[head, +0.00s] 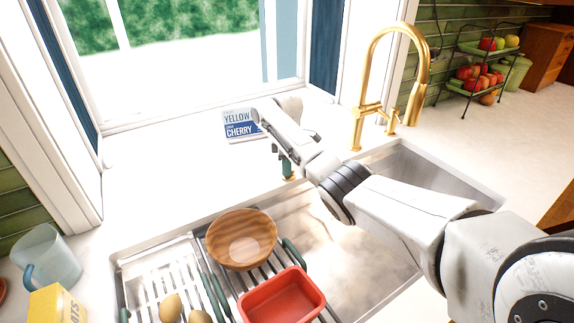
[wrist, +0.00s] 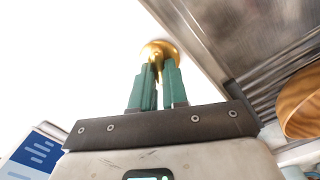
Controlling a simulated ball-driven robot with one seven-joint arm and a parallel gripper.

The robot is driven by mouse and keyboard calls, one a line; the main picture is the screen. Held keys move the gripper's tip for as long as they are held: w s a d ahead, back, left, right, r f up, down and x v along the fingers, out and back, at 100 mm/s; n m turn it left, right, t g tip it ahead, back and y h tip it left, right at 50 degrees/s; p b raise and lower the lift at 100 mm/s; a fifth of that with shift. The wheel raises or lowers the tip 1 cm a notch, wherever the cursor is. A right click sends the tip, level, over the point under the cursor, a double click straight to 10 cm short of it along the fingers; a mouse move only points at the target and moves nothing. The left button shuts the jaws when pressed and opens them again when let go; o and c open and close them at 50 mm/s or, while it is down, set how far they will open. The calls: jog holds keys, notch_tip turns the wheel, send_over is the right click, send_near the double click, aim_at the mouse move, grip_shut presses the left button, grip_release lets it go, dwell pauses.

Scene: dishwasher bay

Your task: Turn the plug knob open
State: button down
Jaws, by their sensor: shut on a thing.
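The plug knob (wrist: 160,48) is a small round gold knob on the white counter beside the sink edge. In the head view a little of its gold (head: 290,178) shows below my fingertips. My gripper (wrist: 160,70) has green fingers closed on the knob, one on each side. In the head view my gripper (head: 287,166) reaches down to the counter behind the sink. The fingers hide part of the knob, and I cannot tell how far it is turned.
The steel sink (head: 345,235) lies in front, with a drying rack holding a wooden bowl (head: 241,240) and a red tub (head: 281,299). A gold faucet (head: 357,128) stands to the right.

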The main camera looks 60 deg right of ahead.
jog(key=n, duration=0.6)
jog(key=shift+a+n+p, duration=0.1)
jog(key=shift+n+p, duration=0.2)
jog(key=shift+p, duration=0.1)
dwell(0.3)
jog(key=c, duration=1.1)
grip_release()
jog(key=shift+c, duration=0.2)
notch_tip(320, 180, up, 11)
jog(key=b, duration=0.1)
jog(key=shift+s+f, duration=0.1)
jog(key=shift+f, duration=0.05)
